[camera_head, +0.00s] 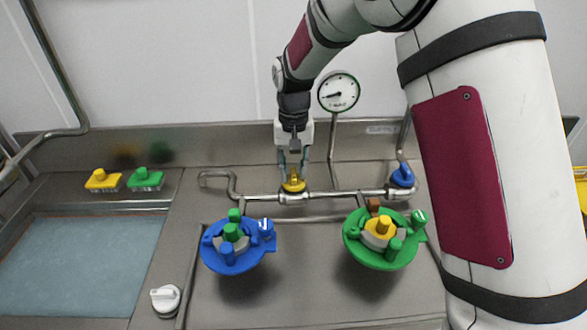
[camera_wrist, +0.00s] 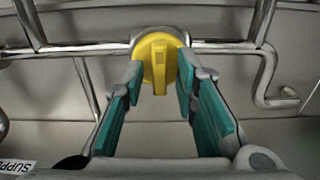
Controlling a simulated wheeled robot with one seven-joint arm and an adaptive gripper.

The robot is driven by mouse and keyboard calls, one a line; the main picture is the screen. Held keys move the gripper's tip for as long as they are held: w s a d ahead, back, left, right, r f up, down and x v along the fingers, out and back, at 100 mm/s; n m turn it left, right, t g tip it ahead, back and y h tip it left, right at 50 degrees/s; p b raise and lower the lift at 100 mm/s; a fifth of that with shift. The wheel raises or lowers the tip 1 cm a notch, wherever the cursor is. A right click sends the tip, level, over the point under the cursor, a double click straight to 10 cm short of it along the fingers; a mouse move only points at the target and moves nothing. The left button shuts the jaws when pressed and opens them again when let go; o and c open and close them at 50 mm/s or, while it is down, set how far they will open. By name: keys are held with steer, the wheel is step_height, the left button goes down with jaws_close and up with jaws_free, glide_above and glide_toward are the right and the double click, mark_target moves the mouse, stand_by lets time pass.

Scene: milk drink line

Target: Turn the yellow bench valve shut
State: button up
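The yellow bench valve (camera_head: 292,186) sits on the horizontal pipe at the back of the bench, left of the blue valve. In the wrist view the yellow valve (camera_wrist: 147,64) has a round body with a raised bar handle, which lies crosswise to the pipe. My gripper (camera_head: 293,164) points down over the valve from above. In the wrist view its teal-padded fingers (camera_wrist: 161,78) stand on either side of the bar, with a visible gap to it. The gripper is open and holds nothing. The valve's underside is hidden.
A blue valve (camera_head: 402,178) is on the pipe's right end, and a dial gauge (camera_head: 338,92) rises behind. Blue (camera_head: 229,260) and green (camera_head: 376,257) fixtures stand in front. A white knob (camera_head: 166,299), yellow (camera_head: 101,180) and green (camera_head: 144,180) blocks, and a basin (camera_head: 80,262) lie left.

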mark_target(293, 173)
step_height(293, 173, up, 12)
stand_by(0.8)
